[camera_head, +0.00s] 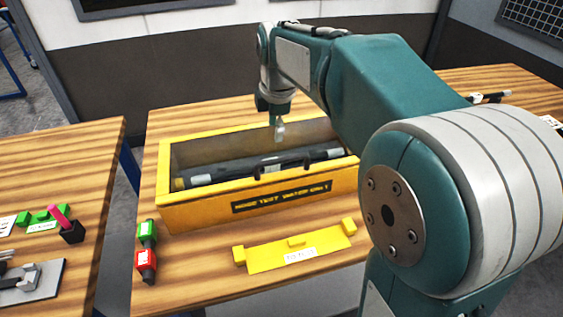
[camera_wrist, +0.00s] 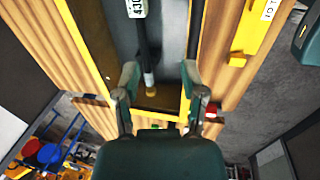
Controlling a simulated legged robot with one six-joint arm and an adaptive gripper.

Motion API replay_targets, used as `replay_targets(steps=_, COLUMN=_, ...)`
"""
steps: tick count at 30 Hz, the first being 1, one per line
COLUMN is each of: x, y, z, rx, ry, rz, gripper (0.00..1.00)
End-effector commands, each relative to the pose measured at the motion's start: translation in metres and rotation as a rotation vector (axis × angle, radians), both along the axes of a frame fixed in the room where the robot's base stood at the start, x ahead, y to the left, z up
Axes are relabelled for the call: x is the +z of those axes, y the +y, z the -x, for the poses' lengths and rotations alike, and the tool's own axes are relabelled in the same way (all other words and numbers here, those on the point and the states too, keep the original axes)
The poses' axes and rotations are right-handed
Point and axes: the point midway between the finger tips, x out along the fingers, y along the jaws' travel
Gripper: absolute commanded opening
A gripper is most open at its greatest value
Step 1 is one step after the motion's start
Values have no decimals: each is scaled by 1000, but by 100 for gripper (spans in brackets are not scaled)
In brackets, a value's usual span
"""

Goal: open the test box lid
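The test box (camera_head: 290,195) is a long yellow box with dark lettering on its front wall, standing on the wooden table. Its grey inside and a dark tube (camera_head: 230,172) lying in it are visible. A dark handle (camera_head: 283,166) shows near the front rim; whether a clear lid lies over the top I cannot tell. My gripper (camera_head: 279,130) hangs over the box, pointing down, behind the handle in the picture. In the wrist view my gripper (camera_wrist: 160,78) has its two fingers apart, with nothing seen between them but the box inside below.
A yellow plate (camera_head: 300,250) with raised ends and a white label lies before the box. A green and red piece (camera_head: 147,252) stands left of it. A second table (camera_head: 60,170) stands across a gap. My arm hides the box's right end.

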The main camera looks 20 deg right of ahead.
Motion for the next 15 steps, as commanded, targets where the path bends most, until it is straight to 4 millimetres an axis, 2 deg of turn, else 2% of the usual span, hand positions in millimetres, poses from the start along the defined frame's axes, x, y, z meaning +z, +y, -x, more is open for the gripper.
replay_targets(steps=9, x=-48, y=0, z=24, rx=0, ry=3, rz=0, gripper=53)
replay_targets(steps=15, x=-66, y=0, z=30, rx=0, ry=2, rz=0, gripper=53)
